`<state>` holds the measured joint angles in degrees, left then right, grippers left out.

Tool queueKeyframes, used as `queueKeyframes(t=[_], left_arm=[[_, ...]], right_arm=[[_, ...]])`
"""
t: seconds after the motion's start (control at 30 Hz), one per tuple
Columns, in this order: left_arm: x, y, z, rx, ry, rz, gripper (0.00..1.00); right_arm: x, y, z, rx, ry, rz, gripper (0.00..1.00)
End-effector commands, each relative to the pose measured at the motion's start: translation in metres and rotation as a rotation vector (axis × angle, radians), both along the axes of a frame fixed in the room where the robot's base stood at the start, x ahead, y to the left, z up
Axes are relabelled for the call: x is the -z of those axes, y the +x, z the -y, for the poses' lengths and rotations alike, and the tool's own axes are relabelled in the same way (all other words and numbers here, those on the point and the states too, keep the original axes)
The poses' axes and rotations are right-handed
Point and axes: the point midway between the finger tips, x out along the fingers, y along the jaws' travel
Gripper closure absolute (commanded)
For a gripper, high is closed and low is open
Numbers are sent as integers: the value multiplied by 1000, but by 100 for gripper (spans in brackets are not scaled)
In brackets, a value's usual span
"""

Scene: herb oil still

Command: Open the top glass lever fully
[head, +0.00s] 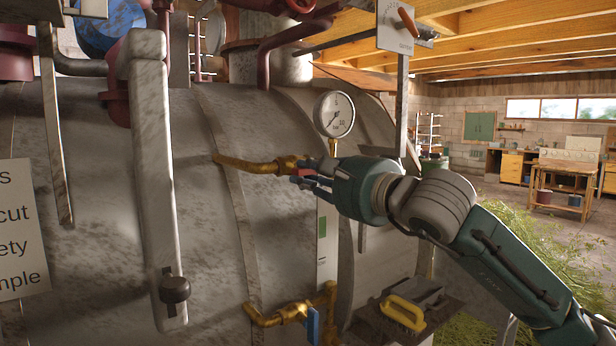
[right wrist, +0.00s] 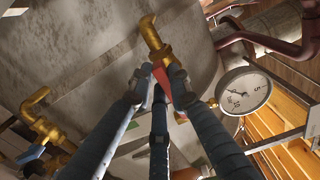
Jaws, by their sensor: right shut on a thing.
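The top brass valve (head: 262,166) sticks out from the tank below the round gauge. Its red lever (head: 301,172) is mostly covered by my right gripper (head: 308,180). In the right wrist view, the top brass valve (right wrist: 152,36) is just beyond the fingertips and the red lever (right wrist: 161,76) lies between them. My right gripper (right wrist: 158,88) is shut on the red lever, with its dark fingers on either side. How far the lever is turned is hard to tell. The sight glass strip (head: 322,238) runs down below the valve. My left gripper is not in view.
A pressure gauge (head: 334,113) sits just above my right gripper. The lower brass valve (head: 285,315) has a blue lever (head: 312,326). A yellow-handled tool (head: 402,312) lies on a small shelf at the lower right. A long pale bar (head: 155,180) stands at the left.

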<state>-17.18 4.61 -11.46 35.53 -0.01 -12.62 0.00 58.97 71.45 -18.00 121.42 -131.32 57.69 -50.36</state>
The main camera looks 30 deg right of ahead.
Motion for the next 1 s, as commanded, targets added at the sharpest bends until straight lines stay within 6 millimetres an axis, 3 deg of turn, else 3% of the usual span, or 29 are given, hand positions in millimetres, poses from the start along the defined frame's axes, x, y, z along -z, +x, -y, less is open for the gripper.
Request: queueKeyframes(t=[0.63,0.67,0.73,1.0], left_arm=[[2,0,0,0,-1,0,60],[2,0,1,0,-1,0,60],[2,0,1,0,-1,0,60],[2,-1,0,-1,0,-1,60]], right_arm=[[2,0,0,0,-50,1,100],[3,0,0,0,-50,1,76],[3,0,0,-1,-49,1,63],[2,0,0,0,-47,3,63]])
